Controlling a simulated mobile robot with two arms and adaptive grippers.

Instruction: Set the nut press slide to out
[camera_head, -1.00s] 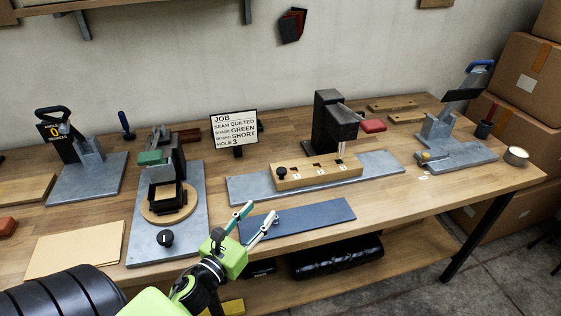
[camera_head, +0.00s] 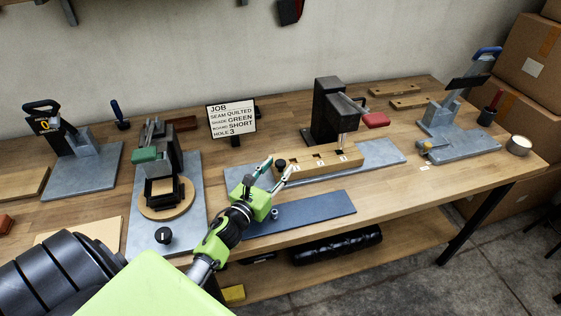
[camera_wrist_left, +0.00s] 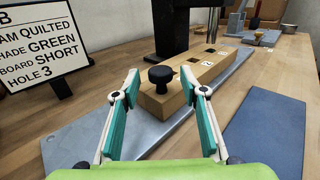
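The wooden slide block (camera_head: 345,161) with a black knob and numbered square holes lies on a grey base plate (camera_head: 385,151) under the black press (camera_head: 326,108) with a red handle. My left gripper (camera_head: 279,171) is open at the block's left end, by the knob (camera_head: 281,162). In the left wrist view the knob (camera_wrist_left: 160,75) appears between the two open fingers (camera_wrist_left: 159,88), beyond them, and no contact is visible. The block (camera_wrist_left: 209,68) runs away from the gripper toward the press. My right gripper is out of view.
The job sign (camera_head: 232,119) stands behind and left of the gripper. A blue-grey mat (camera_head: 315,210) lies in front of the block. Another press with a green handle (camera_head: 146,155) stands left. A grey fixture with a blue handle (camera_head: 464,145) is at right.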

